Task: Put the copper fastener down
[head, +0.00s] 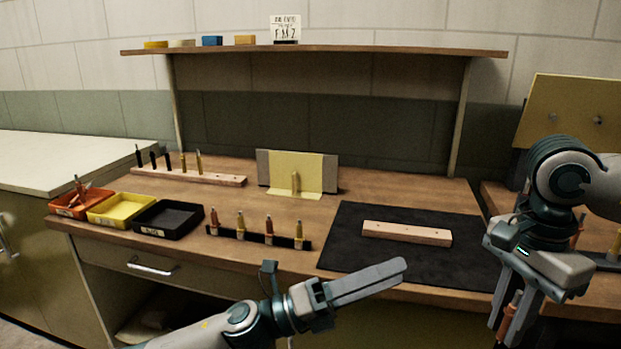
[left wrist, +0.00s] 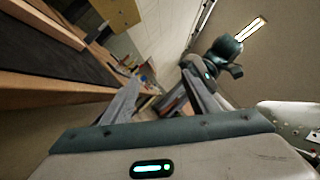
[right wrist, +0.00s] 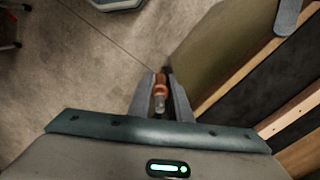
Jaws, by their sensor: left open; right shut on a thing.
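The copper fastener (right wrist: 160,90) is between the fingers of my right gripper (right wrist: 161,80), which is shut on it. In the head view the copper fastener (head: 510,312) hangs at the lower right, with the right gripper (head: 512,305) in front of the bench's front edge. In the right wrist view bare floor lies beyond the fingertips. My left gripper (head: 390,275) is open and empty in front of the bench, near the black mat (head: 345,235). Its fingers also show in the left wrist view (left wrist: 162,92).
A dark strip (head: 255,237) holds several upright copper and brass fasteners. Orange (head: 60,211), yellow (head: 102,221) and black (head: 165,232) bins stand at left. A wooden strip (head: 405,232) lies on the mat. A yellow panel piece (head: 310,165) stands behind; a wooden rack (head: 215,179) holds several tools.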

